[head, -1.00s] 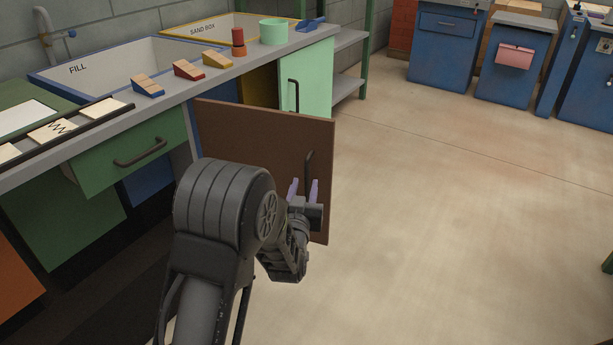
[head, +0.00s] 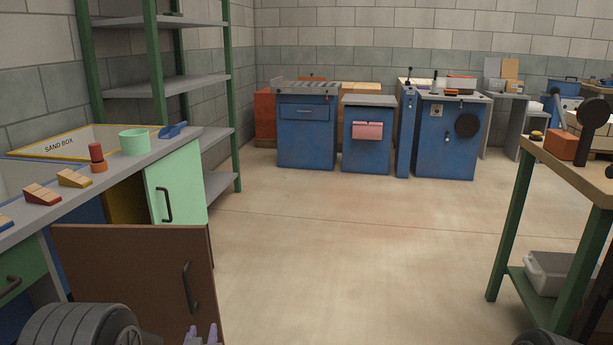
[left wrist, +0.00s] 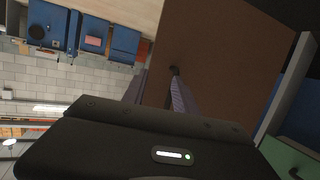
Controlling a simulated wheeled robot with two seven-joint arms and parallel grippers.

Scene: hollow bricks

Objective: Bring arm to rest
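My left gripper (head: 203,335) shows at the bottom edge of the head view, with only its pale purple fingertips and a dark arm joint in sight. Its fingers stand apart with nothing between them. It is in front of the open brown cabinet door (head: 125,275), below the door's black handle (head: 189,287). In the left wrist view, the two fingers (left wrist: 158,92) are spread and point toward the brown door (left wrist: 215,60). The dark handle (left wrist: 174,71) shows near the fingertips; I cannot tell whether they touch. My right gripper is out of view.
The counter (head: 120,170) on the left holds a mint bowl (head: 134,142) and several wedge blocks. A mint cabinet door (head: 177,188) lies beyond the brown one. A green-legged table (head: 575,170) stands at right. The floor (head: 350,260) between is clear.

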